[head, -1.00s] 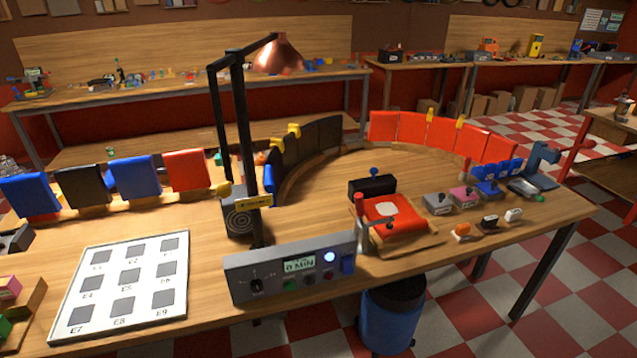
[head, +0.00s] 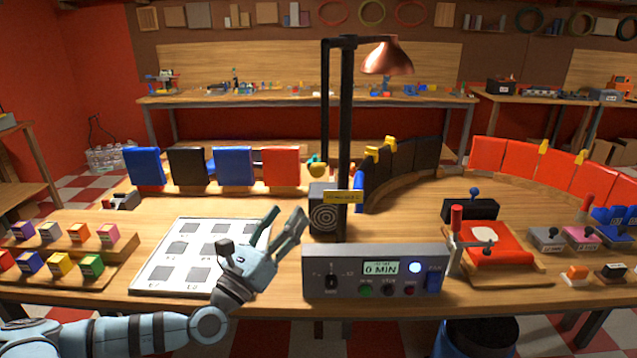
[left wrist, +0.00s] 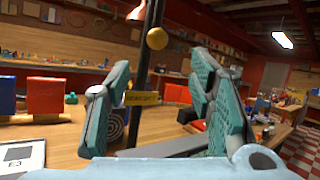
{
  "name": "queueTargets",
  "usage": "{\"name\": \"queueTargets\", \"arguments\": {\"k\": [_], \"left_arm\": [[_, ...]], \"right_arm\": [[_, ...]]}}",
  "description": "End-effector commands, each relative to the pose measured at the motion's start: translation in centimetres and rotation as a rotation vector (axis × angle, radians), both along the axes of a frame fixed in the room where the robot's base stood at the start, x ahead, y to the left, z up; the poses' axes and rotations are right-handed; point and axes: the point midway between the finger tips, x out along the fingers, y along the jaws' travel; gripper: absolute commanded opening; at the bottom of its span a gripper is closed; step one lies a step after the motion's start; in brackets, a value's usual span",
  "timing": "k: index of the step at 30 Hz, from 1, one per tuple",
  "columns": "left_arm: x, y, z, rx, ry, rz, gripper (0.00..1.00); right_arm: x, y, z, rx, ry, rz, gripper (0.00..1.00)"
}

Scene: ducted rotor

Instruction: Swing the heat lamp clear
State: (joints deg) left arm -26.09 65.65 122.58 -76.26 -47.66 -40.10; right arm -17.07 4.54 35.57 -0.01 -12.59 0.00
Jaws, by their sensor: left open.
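The heat lamp has a copper shade (head: 387,58) on a black arm, carried by a black post (head: 346,140) that rises behind the control box. A yellow knob (head: 317,168) shows left of the post; the yellow ball also shows in the left wrist view (left wrist: 157,38). A yellow label (head: 343,197) sits low on the post. My left gripper (head: 284,222) is open and empty over the right edge of the white grid board, left of the post and apart from it. In the left wrist view the post and label stand between the open fingers. My right gripper is not in view.
A grey control box (head: 375,272) reading "0 MIN" stands at the front edge. The white grid board (head: 160,284) lies to the left. Black panels (head: 405,165) and a red press (head: 492,245) stand right of the post. Coloured blocks sit on a left rack (head: 125,250).

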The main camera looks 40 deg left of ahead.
Motion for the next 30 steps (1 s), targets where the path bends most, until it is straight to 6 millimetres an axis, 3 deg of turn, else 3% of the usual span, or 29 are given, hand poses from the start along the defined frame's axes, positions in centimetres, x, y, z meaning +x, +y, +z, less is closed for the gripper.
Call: {"name": "queueTargets", "arguments": {"k": [8,12,16,21,29,30], "left_arm": [[5.2,0.6,2.7,-0.011,-0.014,0.000,0.49],[9.0,1.1,4.6,-0.011,-0.006,0.002,0.49],[11.4,1.3,5.3,-0.008,-0.004,0.000,0.49],[12.8,1.4,5.6,-0.005,0.000,-0.002,0.49],[13.0,1.4,5.5,-0.005,0.000,-0.002,0.49],[12.9,1.4,5.5,-0.005,0.000,-0.002,0.42]], "right_arm": [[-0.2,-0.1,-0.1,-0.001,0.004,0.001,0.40],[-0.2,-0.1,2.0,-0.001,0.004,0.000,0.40],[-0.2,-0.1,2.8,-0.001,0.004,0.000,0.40],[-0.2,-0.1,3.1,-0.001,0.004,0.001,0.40],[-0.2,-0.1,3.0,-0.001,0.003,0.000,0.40],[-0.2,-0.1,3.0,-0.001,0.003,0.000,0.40]]}}
